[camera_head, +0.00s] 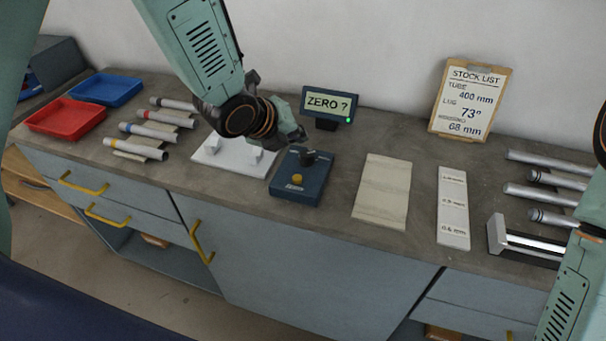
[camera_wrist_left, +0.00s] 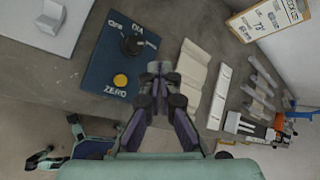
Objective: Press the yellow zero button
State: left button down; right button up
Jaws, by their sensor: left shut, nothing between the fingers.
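The yellow zero button (camera_head: 297,179) is on the front part of a dark blue box (camera_head: 312,190) on the bench. In the left wrist view the button (camera_wrist_left: 120,80) sits above the word ZERO, with a black knob (camera_wrist_left: 132,45) behind it.
A display (camera_head: 328,106) reading "ZERO ?" stands behind the box. A white jig (camera_head: 218,160) is left of it, and a beige cloth (camera_head: 383,190) and a white strip (camera_head: 453,210) lie right. Metal tubes (camera_head: 545,192) lie at the right. Red (camera_head: 66,117) and blue trays (camera_head: 106,89) stand far left.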

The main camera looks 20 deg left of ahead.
pick_arm(q)
jog(key=a, duration=0.1)
jog(key=b, duration=0.6)
send_over(295, 179)
jog(key=shift+m, duration=0.4)
notch_tip(295, 179, down, 8)
jog(key=shift+r, duration=0.1)
jog(key=shift+a+f, duration=0.1)
jog(key=shift+f, duration=0.2)
jog(key=shift+s+f+b, duration=0.15)
jog(key=shift+b, duration=0.15)
pick_arm(e)
notch_tip(295, 179, down, 6)
jog(key=shift+s+a+f, duration=0.2)
jog(key=shift+s+a, duration=0.15)
jog(key=shift+s, duration=0.05)
jog(key=shift+w, duration=0.15)
